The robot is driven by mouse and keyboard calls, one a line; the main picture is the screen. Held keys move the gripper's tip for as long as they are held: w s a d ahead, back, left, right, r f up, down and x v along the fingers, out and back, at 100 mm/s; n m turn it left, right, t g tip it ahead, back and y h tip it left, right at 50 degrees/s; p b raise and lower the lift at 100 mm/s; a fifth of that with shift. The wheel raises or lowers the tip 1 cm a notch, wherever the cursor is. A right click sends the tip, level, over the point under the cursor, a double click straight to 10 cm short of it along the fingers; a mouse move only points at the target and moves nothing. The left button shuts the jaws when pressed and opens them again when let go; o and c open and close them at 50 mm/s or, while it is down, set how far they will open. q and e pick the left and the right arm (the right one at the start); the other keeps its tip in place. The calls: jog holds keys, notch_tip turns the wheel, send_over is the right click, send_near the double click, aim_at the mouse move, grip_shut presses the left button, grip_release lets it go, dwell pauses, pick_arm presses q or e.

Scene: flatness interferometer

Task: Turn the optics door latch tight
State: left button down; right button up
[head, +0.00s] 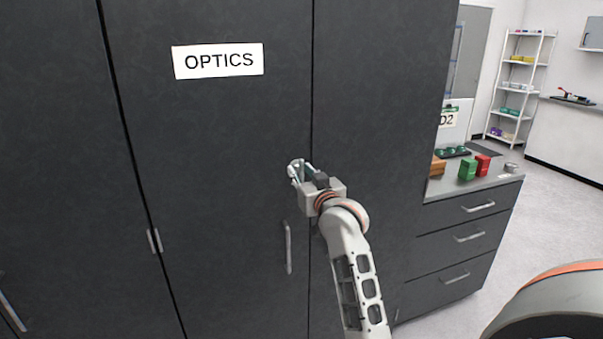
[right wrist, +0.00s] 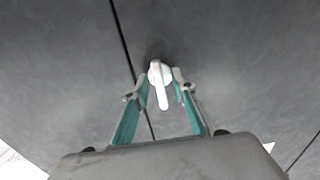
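The optics door (head: 215,165) is a dark grey cabinet door with a white OPTICS label (head: 218,61). Its latch (head: 293,166) is a small pale knob near the door's right edge, partly hidden by my right gripper (head: 301,172) in the head view. In the right wrist view the latch (right wrist: 160,85) is a white round hub with a lever pointing down the picture. The teal fingers of my right gripper (right wrist: 161,88) stand apart on either side of it; whether either finger touches it, I cannot tell. My left gripper is in neither view.
A vertical bar handle (head: 288,247) sits on the door below the latch. To the right is a drawer counter (head: 466,225) carrying a green block (head: 467,170) and a red block (head: 483,164). Open floor (head: 556,210) lies beyond, with a white shelf rack (head: 520,85) at the back.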

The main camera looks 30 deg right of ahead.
jog(key=v, duration=1.2)
dwell(0.4)
jog(key=s+a+f+n+g+y, duration=0.25)
jog(key=a+f, duration=0.25)
jog(key=f, duration=0.8)
jog(key=s+a+f+n+g+y, duration=0.1)
jog(key=s+a+f+n+y, duration=0.2)
jog(key=f, duration=1.1)
jog(key=s+a+f+g, duration=0.1)
jog(key=s+a+f, duration=0.4)
jog(key=s+f, duration=0.4)
jog(key=s+a+f+g, duration=0.2)
jog(key=s+a+f, duration=0.2)
jog(key=s+f, duration=0.5)
jog(key=shift+s+a+f+n+y, duration=0.2)
jog(key=shift+a+f+n+y, duration=0.25)
jog(key=shift+f, duration=0.35)
jog(key=shift+g, duration=0.25)
